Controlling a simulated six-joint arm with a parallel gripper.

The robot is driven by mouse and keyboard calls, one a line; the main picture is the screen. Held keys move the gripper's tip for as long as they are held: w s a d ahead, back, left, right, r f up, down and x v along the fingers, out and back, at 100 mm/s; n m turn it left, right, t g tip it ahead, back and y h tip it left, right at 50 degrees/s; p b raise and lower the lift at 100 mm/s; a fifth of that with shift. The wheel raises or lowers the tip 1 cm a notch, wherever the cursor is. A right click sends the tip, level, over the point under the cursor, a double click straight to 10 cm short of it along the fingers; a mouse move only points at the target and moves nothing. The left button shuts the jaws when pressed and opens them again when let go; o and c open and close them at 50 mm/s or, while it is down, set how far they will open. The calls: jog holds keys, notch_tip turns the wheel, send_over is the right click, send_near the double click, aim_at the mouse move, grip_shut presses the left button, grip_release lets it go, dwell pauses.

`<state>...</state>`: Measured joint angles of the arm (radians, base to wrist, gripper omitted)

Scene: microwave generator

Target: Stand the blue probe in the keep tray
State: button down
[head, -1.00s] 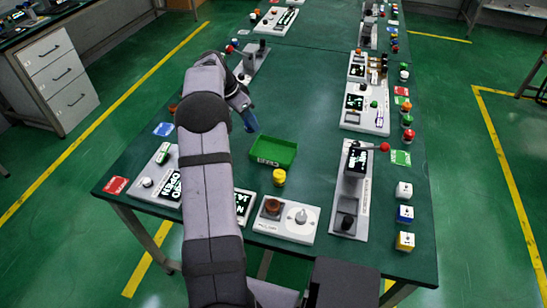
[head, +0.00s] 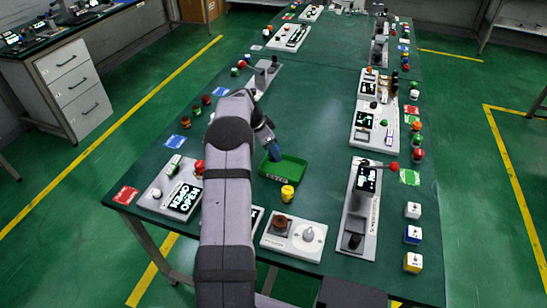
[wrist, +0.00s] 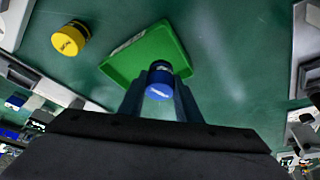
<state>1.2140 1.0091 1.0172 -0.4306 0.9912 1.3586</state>
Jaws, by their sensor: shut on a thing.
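The keep tray is a shallow green tray (head: 297,178) on the dark green table; it also shows in the wrist view (wrist: 125,57). My gripper (head: 274,154) is over the tray's back left part in the head view. In the wrist view it is shut on the blue probe (wrist: 159,90), a round blue piece held between the two dark fingers. The probe overlaps the tray's near edge in that view. I cannot tell whether it touches the tray floor.
A yellow cylinder (head: 287,193) stands just in front of the tray. A panel with a knob (head: 294,236) lies nearer me, and a lever panel (head: 360,210) is to the right. A display panel (head: 172,193) is at left.

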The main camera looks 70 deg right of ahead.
aim_at(273, 158)
jog(key=shift+f+p, duration=0.5)
jog(key=shift+f, duration=1.35)
jog(key=shift+f, duration=0.1)
jog(key=shift+f, duration=0.1)
jog(key=c, duration=1.6)
grip_release()
jog(key=shift+r, duration=0.25)
jog(key=b+v, duration=0.3)
jog(key=v, duration=0.9)
jog(key=shift+b, duration=0.3)
